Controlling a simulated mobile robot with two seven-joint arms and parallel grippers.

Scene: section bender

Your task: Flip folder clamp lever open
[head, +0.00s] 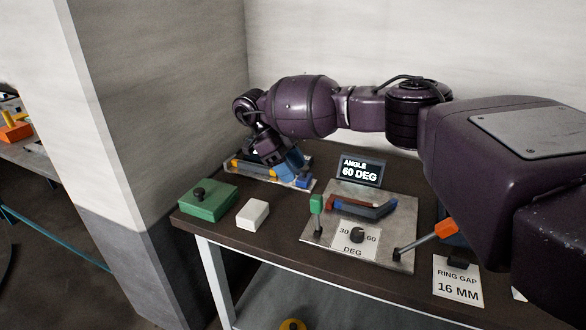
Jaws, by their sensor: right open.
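The folder (312,233) is a light metal plate on the bench with a 30–60 DEG dial (357,236). A green-handled lever (316,205) stands upright at its left side. An orange-handled lever (430,240) slants up to the right from its front right corner. I cannot tell from labels which one is the clamp lever. A red and blue angled piece (365,208) lies at the folder's back. My right gripper (291,166) is open, left of and behind the folder, low over a small plate, apart from both levers. Its fingertips are small and partly hidden. My left gripper is out of view.
The small plate (238,175) under my right gripper carries yellow and blue parts. A green box with a black knob (208,203) and a white block (253,214) stand at the left. A display (361,170) reads ANGLE 60 DEG. A RING GAP 16 MM card (457,289) lies right.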

